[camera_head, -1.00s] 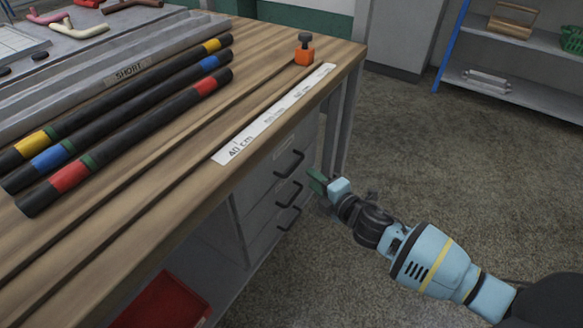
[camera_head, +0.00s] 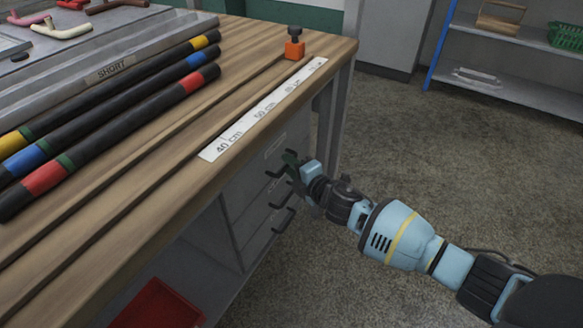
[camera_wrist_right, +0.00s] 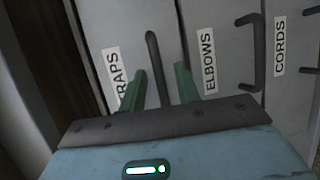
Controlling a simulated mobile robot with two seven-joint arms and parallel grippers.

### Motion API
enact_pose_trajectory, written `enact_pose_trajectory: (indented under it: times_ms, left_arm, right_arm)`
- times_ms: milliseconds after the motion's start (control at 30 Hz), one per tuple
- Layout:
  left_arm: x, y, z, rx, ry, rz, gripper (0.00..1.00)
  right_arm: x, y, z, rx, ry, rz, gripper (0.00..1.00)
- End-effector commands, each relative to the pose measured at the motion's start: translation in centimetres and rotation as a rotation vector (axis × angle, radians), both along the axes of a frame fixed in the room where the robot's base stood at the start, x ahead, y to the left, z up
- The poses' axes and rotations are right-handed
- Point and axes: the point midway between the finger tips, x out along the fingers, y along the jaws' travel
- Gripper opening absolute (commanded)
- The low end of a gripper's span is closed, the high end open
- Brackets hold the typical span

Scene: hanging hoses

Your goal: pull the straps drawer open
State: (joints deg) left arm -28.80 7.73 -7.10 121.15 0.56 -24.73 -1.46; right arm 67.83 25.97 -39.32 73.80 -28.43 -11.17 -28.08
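The straps drawer (camera_wrist_right: 105,30) is the leftmost drawer in the right wrist view; its label (camera_wrist_right: 114,72) shows "RAPS", the start hidden behind a finger. It is the top drawer (camera_head: 276,146) under the bench in the head view and looks shut. Its dark bar handle (camera_wrist_right: 153,55) lies between the two green fingers of my right gripper (camera_wrist_right: 162,88). The fingers are open, with a gap on each side of the handle. In the head view my right gripper (camera_head: 292,162) is at the top drawer's front and hides much of its handle. My left gripper is not in view.
The elbows drawer (camera_wrist_right: 215,30) and cords drawer (camera_wrist_right: 290,30) are beside it in the wrist view, both with handles. The wooden bench top (camera_head: 180,140) overhangs the drawers. A red bin (camera_head: 160,305) sits below. The floor to the right is clear.

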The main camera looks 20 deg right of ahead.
Motion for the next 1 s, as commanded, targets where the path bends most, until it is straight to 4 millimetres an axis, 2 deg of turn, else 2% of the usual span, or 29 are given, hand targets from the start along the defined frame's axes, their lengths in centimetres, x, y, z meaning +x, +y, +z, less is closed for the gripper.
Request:
enact_pose_trajectory:
  times_ms: [133, 367, 767, 1000]
  left_arm:
    - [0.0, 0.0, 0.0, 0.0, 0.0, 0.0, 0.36]
    - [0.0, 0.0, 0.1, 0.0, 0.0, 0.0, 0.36]
    - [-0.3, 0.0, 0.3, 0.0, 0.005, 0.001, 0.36]
    - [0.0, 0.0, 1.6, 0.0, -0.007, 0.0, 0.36]
  right_arm:
    - [0.0, 0.0, 0.0, 0.0, 0.0, 0.0, 0.3]
    - [0.0, 0.0, 0.0, 0.0, 0.0, 0.0, 0.0]
    - [-0.3, -0.2, 0.0, 0.0, 0.001, -0.001, 0.0]
    - [-2.7, -2.1, 0.2, -0.001, 0.001, -0.002, 0.0]
